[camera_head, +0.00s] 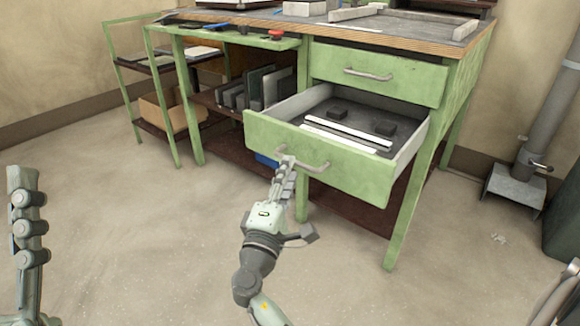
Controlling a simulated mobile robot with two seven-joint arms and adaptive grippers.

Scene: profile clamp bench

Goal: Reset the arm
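My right gripper (288,192) is in front of the open lower drawer (340,170) of the green bench. Its long fingers point up and overlap the left end of the drawer handle (318,168) in the picture; I cannot tell whether they touch it. Its thumb-like finger is spread out to the right, and nothing shows between the fingers. My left gripper (28,225) shows only in part at the left edge, over the floor and away from the bench. Whether it is open or shut is unclear.
The upper drawer (378,77) is shut. The lower one holds light strips (340,134) and dark blocks. Dark plates (255,88) stand on a shelf, with a cardboard box (172,112) on the cart at left. A grey pipe (550,115) stands at right. The floor in front is clear.

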